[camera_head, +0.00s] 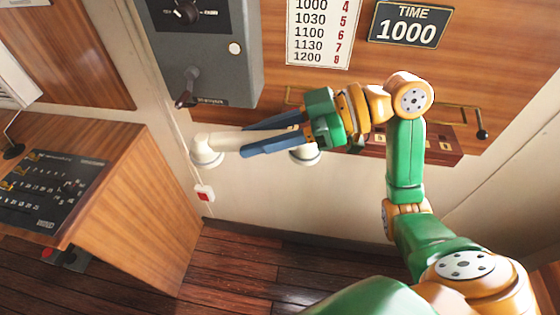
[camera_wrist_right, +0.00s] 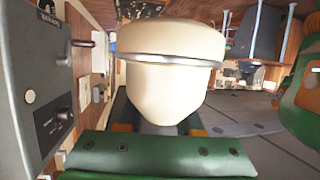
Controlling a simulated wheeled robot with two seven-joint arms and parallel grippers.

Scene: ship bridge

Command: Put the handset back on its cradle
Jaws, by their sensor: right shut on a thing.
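The cream handset (camera_head: 205,143) is in my right gripper (camera_head: 244,140), in front of the pale lower wall in the head view. The blue fingers lie along both sides of its handle. One round end sticks out left of the fingertips, and the other end (camera_head: 305,155) shows below the green gripper body. In the right wrist view, a large cream end of the handset (camera_wrist_right: 170,60) with a silver band fills the middle. I cannot make out the cradle in either view; the handset and arm hide part of the wall. My left gripper is not in view.
A grey control box (camera_head: 215,65) with a knob and lever is on the wall, close above the handset. A small white box with a red mark (camera_head: 204,193) is below. A wooden console (camera_head: 140,190) stands left. A brass rail and dark-knobbed lever (camera_head: 482,134) are right.

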